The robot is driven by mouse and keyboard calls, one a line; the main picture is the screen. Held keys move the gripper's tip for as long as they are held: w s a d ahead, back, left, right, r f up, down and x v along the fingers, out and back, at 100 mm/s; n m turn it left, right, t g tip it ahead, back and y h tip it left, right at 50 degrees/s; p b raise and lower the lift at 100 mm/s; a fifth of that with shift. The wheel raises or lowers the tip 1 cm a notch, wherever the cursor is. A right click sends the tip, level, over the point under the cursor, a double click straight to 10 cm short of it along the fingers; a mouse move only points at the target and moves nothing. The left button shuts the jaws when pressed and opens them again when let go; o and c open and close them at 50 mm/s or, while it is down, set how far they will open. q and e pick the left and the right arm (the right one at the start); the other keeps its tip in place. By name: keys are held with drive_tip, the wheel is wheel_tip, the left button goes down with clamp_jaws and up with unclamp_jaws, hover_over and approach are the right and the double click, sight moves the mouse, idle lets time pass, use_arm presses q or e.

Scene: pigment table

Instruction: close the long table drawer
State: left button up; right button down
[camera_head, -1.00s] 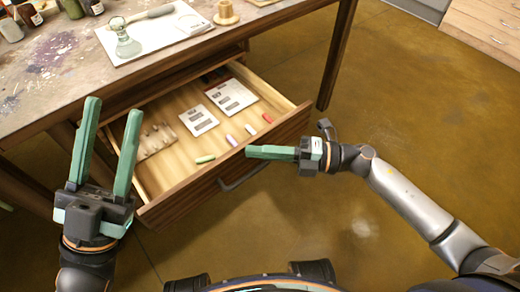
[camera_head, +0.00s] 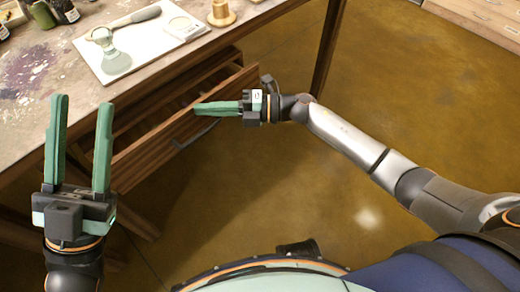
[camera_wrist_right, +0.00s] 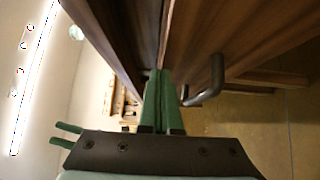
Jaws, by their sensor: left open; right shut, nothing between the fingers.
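The long table drawer (camera_head: 160,152) is under the paint-stained table (camera_head: 50,85) in the head view. It is open by a narrow gap, and its inside is mostly hidden in shadow. Its dark bar handle (camera_head: 197,133) is on the wooden front; the handle also shows in the right wrist view (camera_wrist_right: 212,82). My right gripper (camera_head: 197,108) is shut and empty, with its green fingers at the top edge of the drawer front, seemingly touching it. My left gripper (camera_head: 80,105) is open and empty, fingers pointing up the picture, in front of the drawer's left end.
On the table stand a white tray (camera_head: 150,48) with a glass muller (camera_head: 112,52), a wooden spool-shaped piece (camera_head: 221,14) and dark bottles (camera_head: 62,10). A table leg (camera_head: 328,45) is right of the drawer. The floor at right is clear.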

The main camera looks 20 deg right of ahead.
sight(204, 101)
drive_tip(key=w+a, duration=0.1)
drive_tip(key=w+a+b, duration=0.1)
drive_tip(key=w, duration=0.1)
drive_tip(key=shift+w+f, duration=0.1)
drive_tip(key=shift+w, duration=0.1)
drive_tip(key=shift+w+a, duration=0.2)
drive_tip(key=shift+w, duration=0.2)
use_arm(q)
drive_tip(key=shift+w+f, duration=0.2)
drive_tip(key=shift+f, duration=0.25)
drive_tip(key=shift+w+f, duration=0.2)
drive_tip(key=shift+f, duration=0.25)
use_arm(e)
drive_tip(key=shift+w, duration=0.1)
drive_tip(key=shift+r, duration=0.25)
